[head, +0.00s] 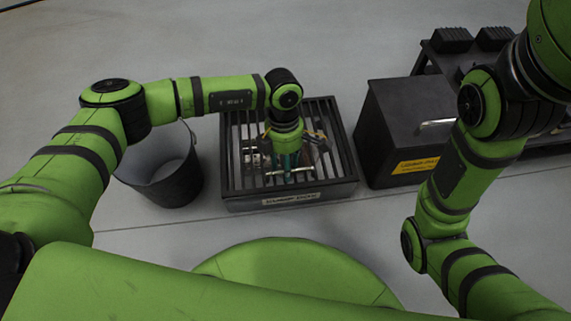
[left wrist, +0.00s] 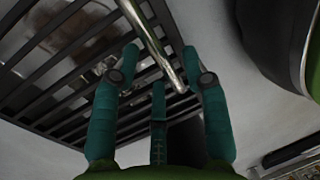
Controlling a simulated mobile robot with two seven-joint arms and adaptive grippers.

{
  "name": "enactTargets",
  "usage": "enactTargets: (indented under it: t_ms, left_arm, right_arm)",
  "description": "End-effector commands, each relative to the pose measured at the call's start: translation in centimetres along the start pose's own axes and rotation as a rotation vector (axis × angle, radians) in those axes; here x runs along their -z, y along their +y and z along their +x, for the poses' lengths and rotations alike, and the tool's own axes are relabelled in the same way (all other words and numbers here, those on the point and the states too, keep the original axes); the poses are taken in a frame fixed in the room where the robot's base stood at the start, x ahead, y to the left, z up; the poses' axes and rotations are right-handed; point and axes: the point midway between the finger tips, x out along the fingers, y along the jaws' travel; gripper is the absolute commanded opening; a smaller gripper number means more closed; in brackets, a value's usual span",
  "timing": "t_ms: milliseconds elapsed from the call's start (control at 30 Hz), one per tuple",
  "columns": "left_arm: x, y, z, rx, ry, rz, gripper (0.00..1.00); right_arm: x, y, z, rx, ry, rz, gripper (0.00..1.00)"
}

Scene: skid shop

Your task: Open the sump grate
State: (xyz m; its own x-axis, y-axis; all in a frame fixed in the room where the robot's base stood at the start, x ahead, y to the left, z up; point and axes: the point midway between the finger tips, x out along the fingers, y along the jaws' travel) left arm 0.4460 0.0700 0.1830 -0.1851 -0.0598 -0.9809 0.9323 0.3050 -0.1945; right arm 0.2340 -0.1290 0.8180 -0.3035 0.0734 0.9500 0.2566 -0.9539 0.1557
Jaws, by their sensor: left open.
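The sump grate (head: 338,150) is a dark barred lid lying flat on a low dark frame with a label on its front, in the middle of the head view. Pale objects show through its bars. A silver bar handle (head: 305,168) runs along its near side; it also shows in the left wrist view (left wrist: 152,42). My left gripper (head: 285,178) points down over the handle. Its teal fingers (left wrist: 162,52) are open, with the handle passing between their tips in the wrist view; I cannot tell whether they touch it. My right gripper is out of view.
A dark bucket (head: 165,185) stands close to the left of the grate. A black box (head: 385,125) with a yellow label and a silver handle stands close on the right. A dark rack (head: 445,62) is behind it. The floor behind the grate is clear.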

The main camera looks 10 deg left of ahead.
Motion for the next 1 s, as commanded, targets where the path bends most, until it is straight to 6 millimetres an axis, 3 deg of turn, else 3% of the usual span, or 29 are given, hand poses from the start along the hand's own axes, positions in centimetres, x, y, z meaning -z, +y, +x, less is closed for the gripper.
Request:
enactTargets:
  t_ms: [167,200,300,667,867,1000]
  left_arm:
    - [0.0,0.0,0.0,0.0,0.0,0.0,0.45]
    - [0.0,0.0,0.0,0.0,0.0,0.0,0.41]
    - [0.0,0.0,0.0,0.001,-0.001,0.0,0.01]
    - [0.0,0.0,-0.6,0.016,-0.001,-0.002,0.0]
    - [-0.1,0.3,-3.1,0.096,-0.002,-0.004,0.0]
    - [-0.1,0.7,-5.9,0.124,-0.003,-0.001,0.0]
  right_arm:
    - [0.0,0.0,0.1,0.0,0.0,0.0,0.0]
    - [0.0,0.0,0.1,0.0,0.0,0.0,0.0]
    - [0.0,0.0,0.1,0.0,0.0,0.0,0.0]
    - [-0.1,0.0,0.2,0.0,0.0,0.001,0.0]
    - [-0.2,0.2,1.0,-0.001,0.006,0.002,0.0]
    - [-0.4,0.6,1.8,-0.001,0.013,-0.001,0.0]
